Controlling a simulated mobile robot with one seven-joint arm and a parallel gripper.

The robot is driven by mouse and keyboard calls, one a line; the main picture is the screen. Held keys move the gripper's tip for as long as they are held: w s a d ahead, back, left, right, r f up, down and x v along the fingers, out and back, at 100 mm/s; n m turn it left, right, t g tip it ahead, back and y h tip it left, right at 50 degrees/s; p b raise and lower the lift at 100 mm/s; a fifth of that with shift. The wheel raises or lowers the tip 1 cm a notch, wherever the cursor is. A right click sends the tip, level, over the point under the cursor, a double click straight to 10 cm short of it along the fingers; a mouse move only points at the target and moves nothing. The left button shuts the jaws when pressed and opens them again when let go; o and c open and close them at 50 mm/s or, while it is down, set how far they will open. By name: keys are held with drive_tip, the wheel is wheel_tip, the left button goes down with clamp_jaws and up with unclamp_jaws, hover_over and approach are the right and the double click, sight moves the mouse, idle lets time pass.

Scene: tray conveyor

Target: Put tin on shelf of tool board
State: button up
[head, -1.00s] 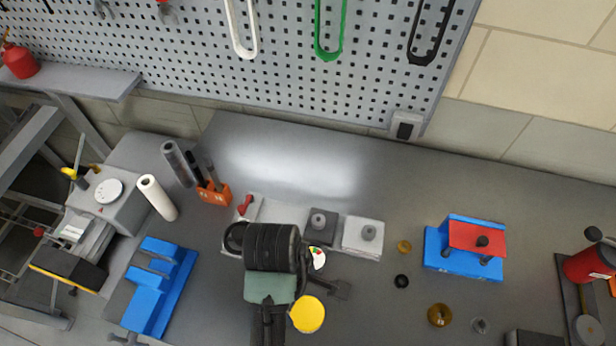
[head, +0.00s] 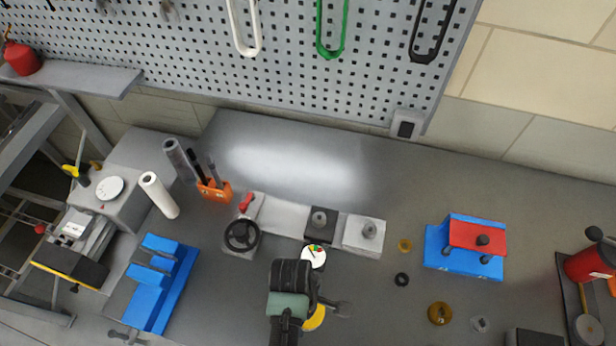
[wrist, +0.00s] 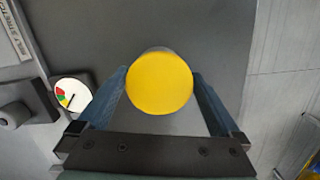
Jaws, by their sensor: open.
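The tin is most likely the round thing with a yellow top (wrist: 159,83), standing on the grey bench. It lies between the two fingers of my gripper (wrist: 160,88) in the wrist view. The fingers are open, one on each side of it, and I cannot tell whether they touch it. In the head view my arm hides most of the tin, and a yellow edge (head: 315,318) shows beside my gripper. The tool board (head: 300,70) is the grey perforated panel at the back. A grey shelf (head: 75,78) at its left carries a red oil can (head: 20,60).
A dial gauge (head: 313,256) and a machine with a black handwheel (head: 241,236) stand just behind my gripper. A blue vise (head: 160,280) is at left, a blue and red device (head: 470,243) at right. The back middle of the bench is clear.

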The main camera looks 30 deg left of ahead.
drive_tip(key=shift+f, duration=0.35)
drive_tip(key=shift+c, duration=0.2)
